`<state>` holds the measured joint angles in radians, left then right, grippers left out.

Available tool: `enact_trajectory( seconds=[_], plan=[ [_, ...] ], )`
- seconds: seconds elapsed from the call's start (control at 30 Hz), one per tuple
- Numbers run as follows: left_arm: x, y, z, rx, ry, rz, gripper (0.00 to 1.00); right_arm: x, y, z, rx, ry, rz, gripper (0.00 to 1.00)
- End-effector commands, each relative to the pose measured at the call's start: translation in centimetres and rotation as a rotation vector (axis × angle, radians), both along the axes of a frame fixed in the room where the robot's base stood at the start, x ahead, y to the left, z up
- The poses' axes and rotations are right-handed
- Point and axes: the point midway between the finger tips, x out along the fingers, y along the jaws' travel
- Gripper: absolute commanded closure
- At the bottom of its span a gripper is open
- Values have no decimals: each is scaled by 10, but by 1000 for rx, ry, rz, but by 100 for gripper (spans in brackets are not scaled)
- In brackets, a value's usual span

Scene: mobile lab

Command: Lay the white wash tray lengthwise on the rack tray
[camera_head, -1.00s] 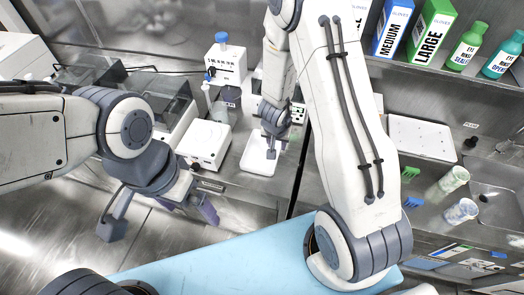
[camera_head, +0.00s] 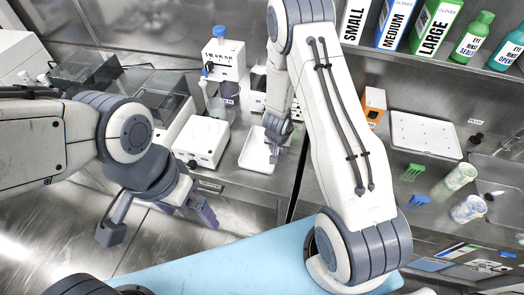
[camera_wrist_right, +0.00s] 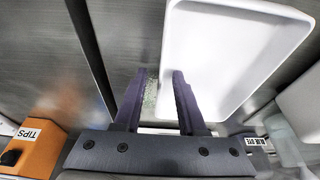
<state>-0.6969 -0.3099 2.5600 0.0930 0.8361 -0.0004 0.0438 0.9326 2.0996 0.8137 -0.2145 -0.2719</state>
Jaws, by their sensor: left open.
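The white wash tray (camera_head: 257,153), a shallow tray with a raised rim, lies flat on the counter near the middle of the head view. It fills the upper right of the right wrist view (camera_wrist_right: 225,55). My right gripper (camera_head: 277,146) is at the tray's right side. In the wrist view its two fingers (camera_wrist_right: 158,85) stand apart, one over the tray's edge and one beside it; contact is unclear. The rack tray (camera_head: 425,135), a pale flat tray, lies to the right beside the sink. My left gripper (camera_head: 160,222) is open and empty, low at the left.
A white device (camera_head: 203,143) stands left of the wash tray, with a bottle-topped unit (camera_head: 223,60) behind. An orange TIPS box (camera_head: 374,104) stands between the two trays. Cups (camera_head: 468,209) and green combs (camera_head: 412,172) lie in front of the rack tray.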

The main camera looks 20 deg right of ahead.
Motion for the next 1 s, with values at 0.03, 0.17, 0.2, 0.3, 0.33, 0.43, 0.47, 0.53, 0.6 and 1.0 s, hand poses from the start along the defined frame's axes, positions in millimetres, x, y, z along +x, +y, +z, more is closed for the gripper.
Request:
enact_trajectory(
  seconds=[0.03, 0.17, 0.2, 0.3, 0.33, 0.43, 0.47, 0.53, 0.6, 1.0],
  plan=[
    [0, 0, 0, 0, 0, 0, 0, 0, 0, 0, 0, 0, 0, 60],
    [0, 0, 0, 0, 0, 0, 0, 0, 0, 1, 0, 0, 0, 98],
    [0, 0, 0, 0, 0, 0, 0, 0, 0, 0, 0, 0, 0, 100],
    [0, 0, 0, 0, 0, 0, 0, 0, 0, 1, 0, 0, 0, 100],
    [0, 0, 0, 0, 0, 0, 0, 0, 0, 1, 0, 0, 0, 100],
    [0, 0, 0, 0, 0, 0, 0, 0, 0, 1, 0, 0, 0, 100],
    [0, 0, 0, 0, 0, 0, 0, 0, 0, 1, 0, 0, 0, 100],
    [0, 0, 0, 0, 0, 0, 0, 0, 0, 1, 0, 0, 0, 100],
    [0, 0, 0, 0, 0, 0, 0, 0, 0, 1, 0, 0, 0, 100],
    [0, 0, 0, 0, 0, 0, 0, 0, 0, 1, 0, 0, 0, 100]
  ],
)
